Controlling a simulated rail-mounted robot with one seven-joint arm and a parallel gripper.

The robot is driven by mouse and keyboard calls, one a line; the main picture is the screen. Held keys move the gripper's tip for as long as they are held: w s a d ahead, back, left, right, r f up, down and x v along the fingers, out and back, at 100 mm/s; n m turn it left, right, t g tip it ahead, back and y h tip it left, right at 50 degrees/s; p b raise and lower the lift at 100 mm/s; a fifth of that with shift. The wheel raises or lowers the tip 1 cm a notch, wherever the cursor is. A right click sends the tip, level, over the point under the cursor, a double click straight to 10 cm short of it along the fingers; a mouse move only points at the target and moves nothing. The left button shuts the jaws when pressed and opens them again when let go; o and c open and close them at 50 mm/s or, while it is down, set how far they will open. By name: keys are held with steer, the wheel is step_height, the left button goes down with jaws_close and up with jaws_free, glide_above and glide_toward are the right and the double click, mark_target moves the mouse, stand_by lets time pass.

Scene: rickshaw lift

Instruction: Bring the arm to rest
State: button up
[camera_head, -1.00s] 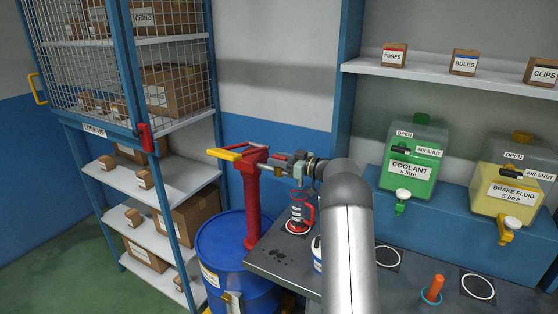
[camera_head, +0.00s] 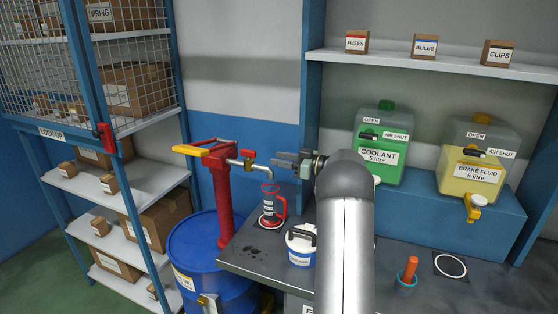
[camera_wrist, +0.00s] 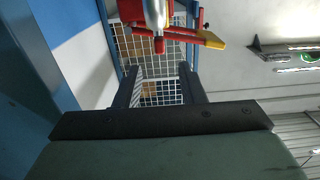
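My gripper (camera_head: 277,158) points left from the end of my grey arm, level with the spout of the red hand pump (camera_head: 222,190). A small gap shows between its fingertips and the spout. In the wrist view my gripper (camera_wrist: 160,72) has its two dark fingers apart with nothing between them. The pump's red and yellow parts (camera_wrist: 210,39) show beyond the fingertips there. My arm's upper links hide part of the bench.
The pump stands on a blue drum (camera_head: 195,260). A red-handled jug (camera_head: 269,208) stands below the spout, and a white tub (camera_head: 300,247) stands nearer. Coolant (camera_head: 385,165) and brake fluid (camera_head: 480,180) tanks are at right. A caged shelf (camera_head: 75,140) is at left.

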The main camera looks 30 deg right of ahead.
steer(key=w+a+r+m+t+h, duration=0.3)
steer(key=a+r+m+h, duration=0.1)
steer(key=r+h, duration=0.35)
steer(key=s+a+m+g+h, duration=0.2)
steer(key=s+a+m+h, duration=0.2)
steer(key=h, duration=0.2)
steer(key=s+a+f+g, duration=0.4)
steer(key=s+a, duration=0.3)
steer(key=s, duration=0.6)
steer(key=s+a+f+g+y, duration=0.1)
steer(key=s+a+f+g, duration=0.4)
steer(key=s, duration=0.8)
steer(key=s+a+f+g+y, duration=0.1)
steer(key=s+a+f+g, duration=0.4)
steer(key=s, duration=0.9)
steer(key=a+f, duration=0.3)
steer(key=a, duration=0.1)
